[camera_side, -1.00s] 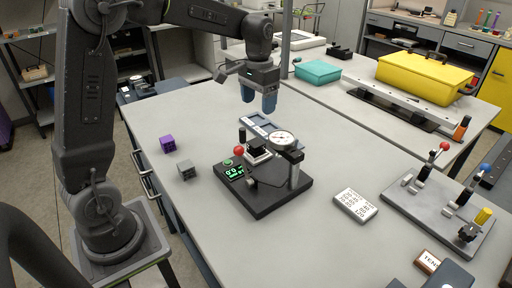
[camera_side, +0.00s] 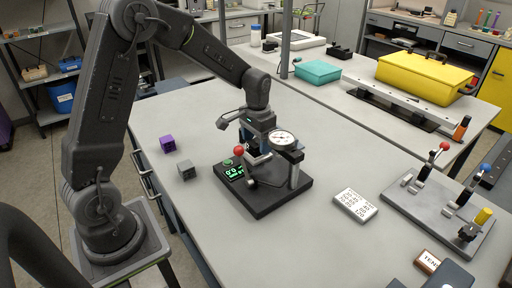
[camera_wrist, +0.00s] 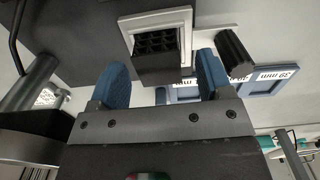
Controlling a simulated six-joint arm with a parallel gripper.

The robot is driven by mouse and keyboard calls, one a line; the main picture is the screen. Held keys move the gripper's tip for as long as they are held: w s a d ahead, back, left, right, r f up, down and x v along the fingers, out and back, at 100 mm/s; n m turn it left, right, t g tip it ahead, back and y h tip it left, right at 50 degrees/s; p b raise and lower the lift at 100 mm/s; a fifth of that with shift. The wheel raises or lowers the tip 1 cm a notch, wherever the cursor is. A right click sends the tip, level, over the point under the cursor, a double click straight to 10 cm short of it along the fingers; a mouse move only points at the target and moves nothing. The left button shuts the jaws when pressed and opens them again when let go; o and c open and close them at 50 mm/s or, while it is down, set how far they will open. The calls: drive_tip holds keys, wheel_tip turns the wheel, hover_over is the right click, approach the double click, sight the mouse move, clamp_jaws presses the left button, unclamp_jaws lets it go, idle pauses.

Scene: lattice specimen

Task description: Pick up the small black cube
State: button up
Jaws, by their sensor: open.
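The small black cube (camera_wrist: 157,52) shows in the wrist view as a dark lattice block within a white square plate (camera_wrist: 187,18). My gripper (camera_wrist: 161,78) is open, its two blue fingers apart, with the cube ahead of and between the fingertips in the picture. Whether the fingers flank the cube cannot be told. In the side view my gripper (camera_side: 257,146) is low over the black test stand (camera_side: 265,203), just behind the round dial gauge (camera_side: 284,140). The cube is hidden there by the gripper and gauge.
The gauge and its post (camera_side: 294,178) stand close to my gripper, as does a red-knobbed lever (camera_side: 239,151). A purple cube (camera_side: 168,144) and a grey cube (camera_side: 186,169) lie to the left. A blue-framed tray (camera_wrist: 262,81) is near the cube.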

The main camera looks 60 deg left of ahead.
drive_tip(key=shift+f, duration=0.55)
drive_tip(key=c, duration=1.1)
drive_tip(key=shift+o, duration=0.2)
drive_tip(key=shift+r, duration=0.1)
